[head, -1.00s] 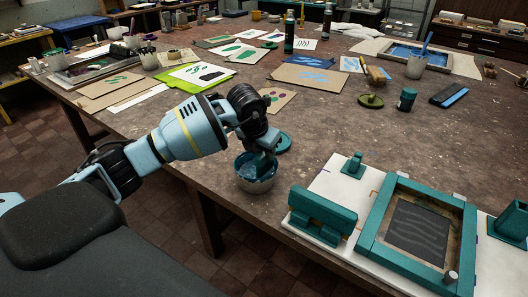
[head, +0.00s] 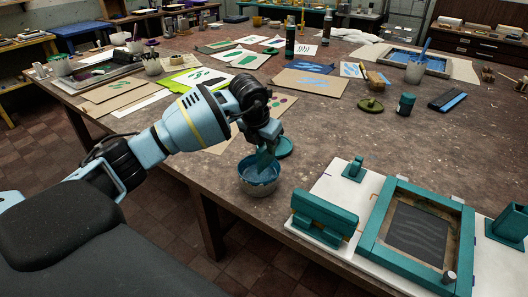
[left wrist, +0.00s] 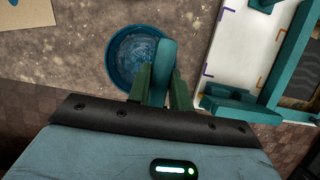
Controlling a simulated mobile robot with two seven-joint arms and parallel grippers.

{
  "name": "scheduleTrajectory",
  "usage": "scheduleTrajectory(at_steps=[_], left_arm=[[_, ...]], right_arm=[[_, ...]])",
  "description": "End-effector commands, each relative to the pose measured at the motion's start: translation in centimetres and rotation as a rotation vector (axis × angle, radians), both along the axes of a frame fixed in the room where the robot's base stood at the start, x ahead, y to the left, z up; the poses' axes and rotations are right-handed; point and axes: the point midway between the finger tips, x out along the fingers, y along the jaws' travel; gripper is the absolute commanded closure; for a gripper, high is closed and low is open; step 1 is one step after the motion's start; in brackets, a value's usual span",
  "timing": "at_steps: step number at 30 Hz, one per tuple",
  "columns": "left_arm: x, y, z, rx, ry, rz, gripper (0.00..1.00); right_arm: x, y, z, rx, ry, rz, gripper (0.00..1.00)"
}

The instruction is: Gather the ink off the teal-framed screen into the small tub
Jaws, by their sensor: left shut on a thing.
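The teal-framed screen (head: 383,217) lies flat on a white board at the right, its dark mesh (head: 418,232) marked with pale wavy lines. The frame's edge also shows in the left wrist view (left wrist: 287,55). The small tub (head: 258,186) stands near the table's front edge, with blue ink inside; it also shows in the left wrist view (left wrist: 111,63). My left gripper (head: 264,134) is shut on a teal scraper (head: 263,158), with its fingers (left wrist: 162,88) on either side of it. The scraper's lower end is over the tub's mouth. My right gripper is not in view.
A teal clamp-like block (head: 325,215) stands left of the screen. A small teal post (head: 354,170) and a teal holder (head: 508,226) stand near it. The table between the tub and the jars is mostly clear.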

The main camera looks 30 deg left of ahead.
Motion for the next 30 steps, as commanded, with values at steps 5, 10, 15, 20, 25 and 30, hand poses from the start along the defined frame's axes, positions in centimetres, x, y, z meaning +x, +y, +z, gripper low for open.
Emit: scheduleTrajectory(at_steps=[5, 10, 15, 20, 25, 30], left_arm=[[0.0, 0.0, 1.5, 0.000, 0.000, 0.000, 1.00], [0.0, 0.0, 2.8, 0.000, 0.002, 0.000, 1.00], [0.0, 0.0, 3.2, 0.000, 0.003, 0.000, 1.00], [0.0, 0.0, 3.2, 0.000, 0.003, 0.000, 1.00], [0.0, 0.0, 3.2, 0.000, 0.003, 0.000, 1.00], [0.0, 0.0, 3.2, 0.000, 0.003, 0.000, 1.00]], right_arm=[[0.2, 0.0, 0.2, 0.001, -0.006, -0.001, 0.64], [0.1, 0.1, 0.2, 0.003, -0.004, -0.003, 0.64], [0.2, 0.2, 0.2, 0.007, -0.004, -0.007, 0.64], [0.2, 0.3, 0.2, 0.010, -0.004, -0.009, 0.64], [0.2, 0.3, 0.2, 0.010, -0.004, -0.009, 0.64], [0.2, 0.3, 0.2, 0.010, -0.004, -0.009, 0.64]])
